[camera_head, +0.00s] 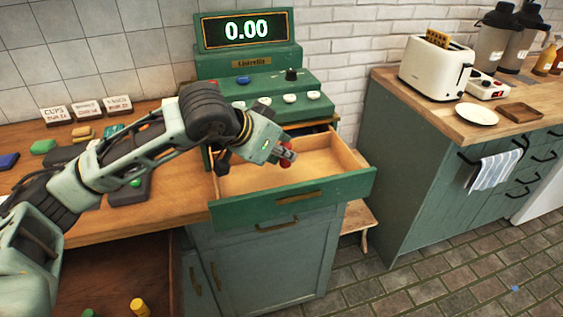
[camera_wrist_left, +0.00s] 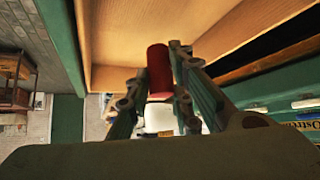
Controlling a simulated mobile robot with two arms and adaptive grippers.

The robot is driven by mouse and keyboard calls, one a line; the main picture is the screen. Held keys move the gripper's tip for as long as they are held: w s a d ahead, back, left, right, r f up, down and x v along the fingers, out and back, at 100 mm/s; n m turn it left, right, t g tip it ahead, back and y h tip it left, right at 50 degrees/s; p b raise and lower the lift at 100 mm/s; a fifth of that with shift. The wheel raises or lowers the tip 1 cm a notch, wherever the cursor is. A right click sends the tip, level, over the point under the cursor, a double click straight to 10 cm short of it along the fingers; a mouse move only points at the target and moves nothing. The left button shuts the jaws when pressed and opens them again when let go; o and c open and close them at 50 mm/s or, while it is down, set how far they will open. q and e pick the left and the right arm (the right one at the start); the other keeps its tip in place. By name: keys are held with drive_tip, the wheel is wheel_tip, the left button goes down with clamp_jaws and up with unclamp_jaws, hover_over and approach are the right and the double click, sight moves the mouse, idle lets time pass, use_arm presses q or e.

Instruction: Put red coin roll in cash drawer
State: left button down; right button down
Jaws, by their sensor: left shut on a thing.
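The red coin roll (camera_wrist_left: 159,70) is held between the fingers of my left gripper (camera_wrist_left: 158,95) in the left wrist view. In the head view the roll (camera_head: 287,155) shows as a small red shape at the tips of my left gripper (camera_head: 283,153). The gripper is shut on it, over the open cash drawer (camera_head: 350,188). The drawer is green outside with a bare wooden inside, and it is pulled out below the green cash register (camera_head: 250,62). No contact between the roll and the drawer can be made out. My right gripper is not in view.
A wooden counter (camera_head: 175,205) at the left holds small signs (camera_head: 87,108) and several coloured items. A yellow roll (camera_head: 139,307) is low at the left. A separate counter at the right holds a toaster (camera_head: 435,68) and a plate (camera_head: 477,114). Tiled floor (camera_head: 430,285) lies between.

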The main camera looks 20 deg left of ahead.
sight(281, 164)
use_arm(q)
wheel_tip(281, 164, down, 4)
drive_tip(key=shift+a+f+p, duration=0.1)
drive_tip(key=shift+p, duration=0.3)
drive_tip(key=c, duration=1.6)
unclamp_jaws()
drive_tip(key=shift+o, duration=0.2)
drive_tip(key=shift+s+a+r, duration=0.2)
drive_tip(key=shift+s+r, duration=0.05)
drive_tip(key=shift+r, duration=0.1)
drive_tip(key=b+v, duration=0.1)
drive_tip(key=v, duration=1)
drive_tip(key=shift+b, duration=0.3)
